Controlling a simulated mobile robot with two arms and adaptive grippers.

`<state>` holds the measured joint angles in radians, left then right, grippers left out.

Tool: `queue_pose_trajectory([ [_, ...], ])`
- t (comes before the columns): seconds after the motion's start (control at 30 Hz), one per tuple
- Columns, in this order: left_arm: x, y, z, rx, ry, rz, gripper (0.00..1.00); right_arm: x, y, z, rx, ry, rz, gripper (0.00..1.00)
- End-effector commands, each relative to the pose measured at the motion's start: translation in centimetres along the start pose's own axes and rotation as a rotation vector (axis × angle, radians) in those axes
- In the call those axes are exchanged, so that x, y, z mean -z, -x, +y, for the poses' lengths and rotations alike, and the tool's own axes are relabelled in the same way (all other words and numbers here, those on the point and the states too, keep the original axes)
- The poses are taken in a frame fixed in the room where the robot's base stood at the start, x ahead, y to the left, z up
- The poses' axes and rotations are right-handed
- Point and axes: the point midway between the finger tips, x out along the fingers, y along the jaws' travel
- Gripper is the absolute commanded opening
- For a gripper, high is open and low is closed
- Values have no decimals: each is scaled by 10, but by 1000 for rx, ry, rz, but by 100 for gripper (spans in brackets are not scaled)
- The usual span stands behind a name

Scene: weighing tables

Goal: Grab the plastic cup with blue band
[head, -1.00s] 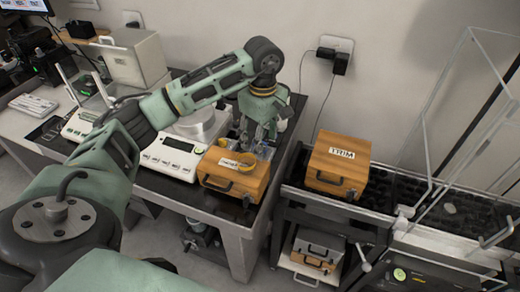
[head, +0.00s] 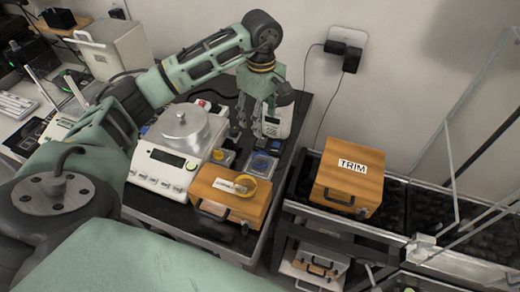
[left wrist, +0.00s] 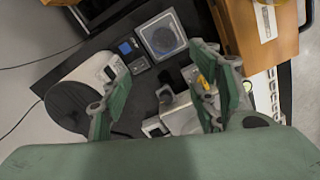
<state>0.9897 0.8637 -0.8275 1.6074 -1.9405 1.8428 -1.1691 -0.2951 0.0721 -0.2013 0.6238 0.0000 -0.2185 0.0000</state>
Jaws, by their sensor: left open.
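My left gripper (head: 250,132) points down above the table's back right part, open and empty, apart from the cup. Its two spread fingers show in the left wrist view (left wrist: 163,72). My right gripper is out of view.
A wooden box (head: 213,199) with a yellow-banded cup (head: 245,185) on it stands at the table's front edge. A balance (head: 158,172) with a metal pan is to its left. A white device (head: 279,121) stands behind my gripper. A TRIM box (head: 349,181) sits on the right-hand table.

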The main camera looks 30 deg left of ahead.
Motion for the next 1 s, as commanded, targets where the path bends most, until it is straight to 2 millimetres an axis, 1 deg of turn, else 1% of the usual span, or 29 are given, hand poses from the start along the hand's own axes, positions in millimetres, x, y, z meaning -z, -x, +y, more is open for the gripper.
queue_pose_trajectory([
  [0.03,0,-11,-1,4,-1,0,56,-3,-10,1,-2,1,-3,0],
  [0.27,0,-32,-1,3,0,0,56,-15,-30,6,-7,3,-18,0],
  [0.43,0,-59,-1,3,0,0,56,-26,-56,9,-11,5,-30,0],
  [0.57,0,-77,-1,3,0,0,56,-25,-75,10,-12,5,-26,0],
  [0.63,0,-88,-1,3,0,0,56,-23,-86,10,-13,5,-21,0],
  [0.7,0,-95,-1,3,0,0,56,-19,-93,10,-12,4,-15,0],
  [0.8,0,-101,-1,3,0,0,56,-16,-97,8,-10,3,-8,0],
  [1.0,0,-119,-2,6,1,-1,56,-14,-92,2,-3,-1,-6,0],
])
